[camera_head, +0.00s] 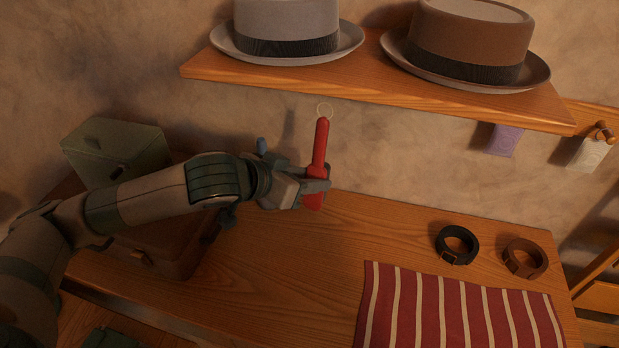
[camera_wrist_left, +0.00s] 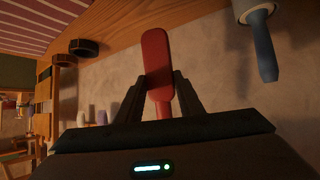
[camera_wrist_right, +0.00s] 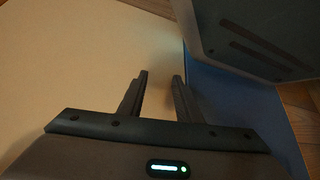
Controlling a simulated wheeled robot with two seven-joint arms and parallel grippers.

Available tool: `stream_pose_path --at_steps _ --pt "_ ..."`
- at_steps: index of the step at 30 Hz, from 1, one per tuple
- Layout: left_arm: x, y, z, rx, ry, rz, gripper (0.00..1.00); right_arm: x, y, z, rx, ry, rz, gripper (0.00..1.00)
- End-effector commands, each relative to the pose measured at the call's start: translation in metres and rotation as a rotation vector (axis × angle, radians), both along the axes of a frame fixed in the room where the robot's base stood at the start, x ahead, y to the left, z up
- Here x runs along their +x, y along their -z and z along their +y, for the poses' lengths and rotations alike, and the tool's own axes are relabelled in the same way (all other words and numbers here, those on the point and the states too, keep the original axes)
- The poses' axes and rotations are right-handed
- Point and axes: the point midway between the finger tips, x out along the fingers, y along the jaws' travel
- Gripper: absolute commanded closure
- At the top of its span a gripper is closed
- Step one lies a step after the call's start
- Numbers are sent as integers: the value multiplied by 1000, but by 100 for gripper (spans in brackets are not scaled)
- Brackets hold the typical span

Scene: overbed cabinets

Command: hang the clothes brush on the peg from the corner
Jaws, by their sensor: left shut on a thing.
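The red clothes brush (camera_head: 319,150) is held nearly upright, with a thin pale loop (camera_head: 325,110) at its top end. My left gripper (camera_head: 316,187) is shut on its lower part, above the wooden surface and below the shelf. The left wrist view shows the red brush (camera_wrist_left: 157,65) between the two fingers. A wooden peg (camera_head: 603,128) sticks out from a rail at the far right, with a cream tag-like item (camera_head: 588,154) hanging by it. Other pegs are hidden behind the shelf. My right gripper (camera_wrist_right: 160,78) is open and empty in the right wrist view.
A wooden shelf (camera_head: 400,80) with a grey hat (camera_head: 287,25) and a brown hat (camera_head: 468,42) overhangs the surface. A purple item (camera_head: 504,140) hangs beneath it. Two rolled belts (camera_head: 457,246) and a striped cloth (camera_head: 460,310) lie right. A green box (camera_head: 118,150) stands left.

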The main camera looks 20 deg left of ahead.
Motion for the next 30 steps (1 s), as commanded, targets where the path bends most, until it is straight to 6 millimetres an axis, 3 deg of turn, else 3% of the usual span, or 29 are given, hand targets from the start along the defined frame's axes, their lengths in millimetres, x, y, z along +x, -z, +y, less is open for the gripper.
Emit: stream_pose_path --at_steps 14,30 --pt "11 0 0 0 0 0 99 -11 3 -6 -11 1 30 69" --pt "27 1 0 0 0 0 99 -40 14 -16 -32 1 105 69"
